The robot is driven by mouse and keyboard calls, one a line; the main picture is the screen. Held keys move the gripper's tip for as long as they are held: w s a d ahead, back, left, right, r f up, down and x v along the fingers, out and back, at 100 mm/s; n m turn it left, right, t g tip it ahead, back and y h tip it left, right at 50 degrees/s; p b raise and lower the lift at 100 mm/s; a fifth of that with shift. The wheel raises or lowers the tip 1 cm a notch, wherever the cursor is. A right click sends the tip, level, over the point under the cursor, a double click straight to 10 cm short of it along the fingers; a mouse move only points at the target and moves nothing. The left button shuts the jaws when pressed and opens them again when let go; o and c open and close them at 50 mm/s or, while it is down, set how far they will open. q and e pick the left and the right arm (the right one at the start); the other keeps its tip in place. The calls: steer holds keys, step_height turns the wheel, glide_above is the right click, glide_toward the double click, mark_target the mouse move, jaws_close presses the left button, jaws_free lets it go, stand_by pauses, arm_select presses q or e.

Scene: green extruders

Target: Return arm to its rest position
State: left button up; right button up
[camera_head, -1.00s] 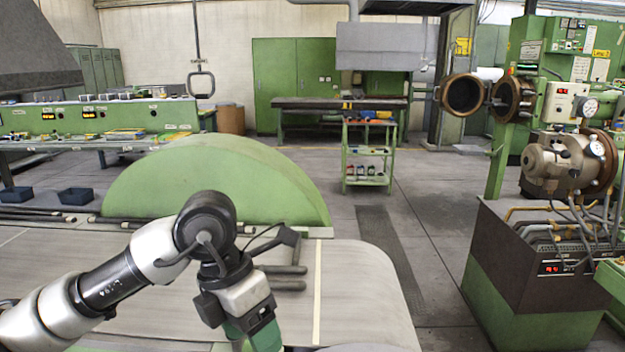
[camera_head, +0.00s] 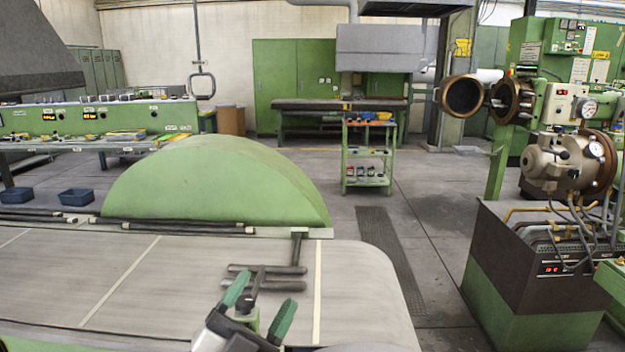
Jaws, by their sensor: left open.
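My left gripper (camera_head: 260,302) shows at the bottom middle of the head view, over the near part of the grey work table (camera_head: 180,270). Its two green-padded fingers point up and away and stand apart, with nothing held between them. The rest of the left arm is almost wholly below the picture's lower edge. My right gripper is not in view.
Dark T-shaped tools (camera_head: 267,285) lie on the table just beyond the gripper. A green half-round guard (camera_head: 215,185) stands behind them. A green machine (camera_head: 535,280) is at the right.

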arm_select(q)
steer(key=s+a+f+n+g+y, duration=0.1)
steer(key=a+f+n+g+y, duration=0.1)
steer(key=a+f+n+y, duration=0.4)
steer(key=s+a+f+n+g+y, duration=0.1)
steer(key=s+f+n+g+y, duration=0.15)
steer(key=f, duration=0.55)
steer(key=s+a+f+n+g+y, duration=0.1)
steer(key=a+f+n+g+y, duration=0.3)
steer(key=f, duration=0.3)
steer(key=s+a+f+n+g+y, duration=0.1)
steer(key=s+a+f+g, duration=0.1)
steer(key=s+f+g, duration=0.5)
steer(key=s+a+f+n+g+y, duration=0.15)
steer(key=s+f, duration=0.25)
steer(key=s, duration=0.6)
step_height(320, 180, down, 27)
steer(key=m+g+h, duration=0.1)
steer(key=s+a+f+g, duration=0.1)
steer(key=s+a+f, duration=0.1)
steer(key=s+f, duration=1.3)
steer(key=shift+s+a+f, duration=0.15)
steer(key=shift+s+f, duration=0.05)
steer(key=shift+s, duration=0.55)
